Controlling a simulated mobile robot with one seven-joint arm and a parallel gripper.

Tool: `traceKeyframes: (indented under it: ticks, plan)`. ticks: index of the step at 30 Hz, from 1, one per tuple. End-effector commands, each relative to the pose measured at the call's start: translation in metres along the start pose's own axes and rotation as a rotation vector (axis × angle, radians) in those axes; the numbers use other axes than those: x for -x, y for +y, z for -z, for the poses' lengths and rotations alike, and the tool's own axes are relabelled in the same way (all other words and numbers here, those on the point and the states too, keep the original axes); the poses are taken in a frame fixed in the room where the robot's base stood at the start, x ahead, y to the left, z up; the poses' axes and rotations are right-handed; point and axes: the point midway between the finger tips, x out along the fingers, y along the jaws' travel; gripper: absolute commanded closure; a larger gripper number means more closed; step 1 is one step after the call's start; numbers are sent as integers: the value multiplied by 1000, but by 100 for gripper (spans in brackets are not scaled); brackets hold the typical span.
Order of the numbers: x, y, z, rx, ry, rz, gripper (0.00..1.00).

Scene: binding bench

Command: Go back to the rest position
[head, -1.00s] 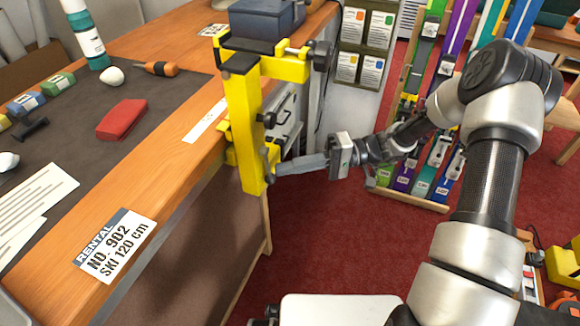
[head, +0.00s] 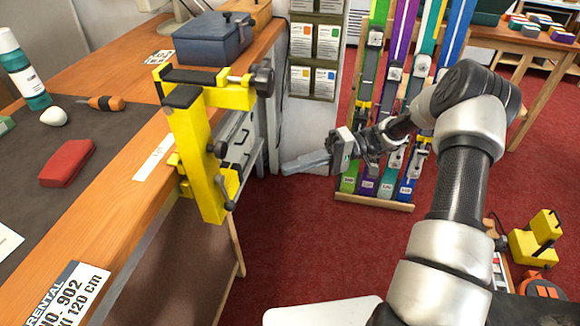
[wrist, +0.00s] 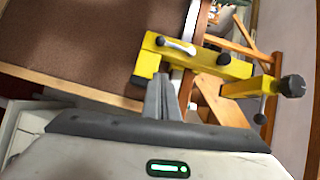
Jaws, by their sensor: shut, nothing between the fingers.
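My gripper (head: 291,167) is in the middle of the head view, out over the red floor to the right of the bench. Its fingers point left and are shut with nothing between them. A yellow clamp (head: 197,150) is fixed to the bench edge, to the left of the fingertips; a gap of floor and bench side shows between them. In the wrist view the closed fingers (wrist: 163,98) appear in front of the clamp (wrist: 205,62).
The wooden bench (head: 115,205) fills the left, with a blue box (head: 205,40), red block (head: 67,163) and orange-handled tool (head: 105,103). A rack of skis (head: 375,200) stands behind my arm. A yellow device (head: 535,240) is on the floor at right. Red carpet (head: 300,240) is clear between.

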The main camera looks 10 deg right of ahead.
Motion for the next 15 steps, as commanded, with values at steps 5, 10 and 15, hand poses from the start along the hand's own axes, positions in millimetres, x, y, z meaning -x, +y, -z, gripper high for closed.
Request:
traceKeyframes:
  ticks: [5,10,15]
  plan:
    - [0,0,0,0,0,0,100]
    - [-1,-1,0,-1,-4,-7,100]
    - [-11,-20,-8,-39,-75,-134,100]
